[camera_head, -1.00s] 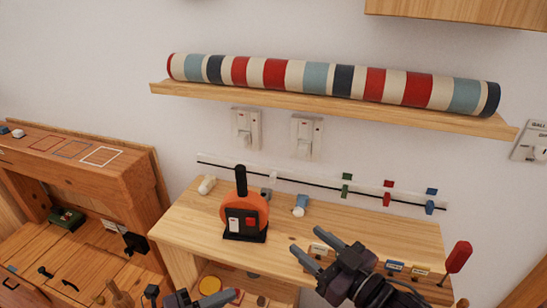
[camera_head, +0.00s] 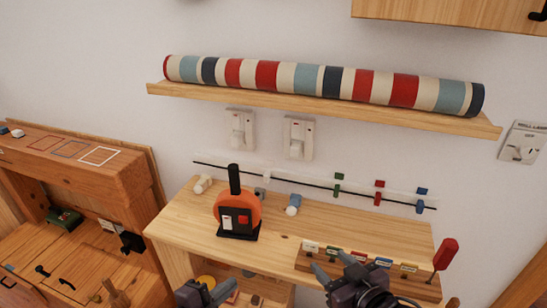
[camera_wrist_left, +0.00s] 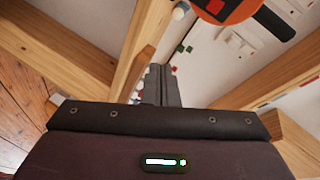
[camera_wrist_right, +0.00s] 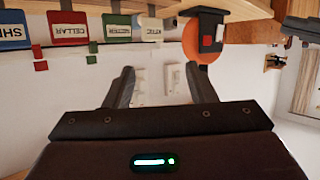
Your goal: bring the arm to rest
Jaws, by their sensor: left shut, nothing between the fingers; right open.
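My left gripper (camera_head: 222,289) is low in the head view, in front of the wooden bench. Its fingers are together and hold nothing, as the left wrist view (camera_wrist_left: 157,84) shows. My right gripper (camera_head: 333,264) is at the bench's front right, close to the row of labelled tags (camera_head: 360,259). Its two fingers are spread apart with nothing between them, also in the right wrist view (camera_wrist_right: 162,88). Most of both arms is out of the head view.
An orange round device with a black handle (camera_head: 248,209) stands on the bench (camera_head: 190,232). A red-handled item (camera_head: 446,253) stands at the bench's right end. A striped roll (camera_head: 300,78) lies on the wall shelf (camera_head: 250,98). A wooden cabinet (camera_head: 90,172) is at left.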

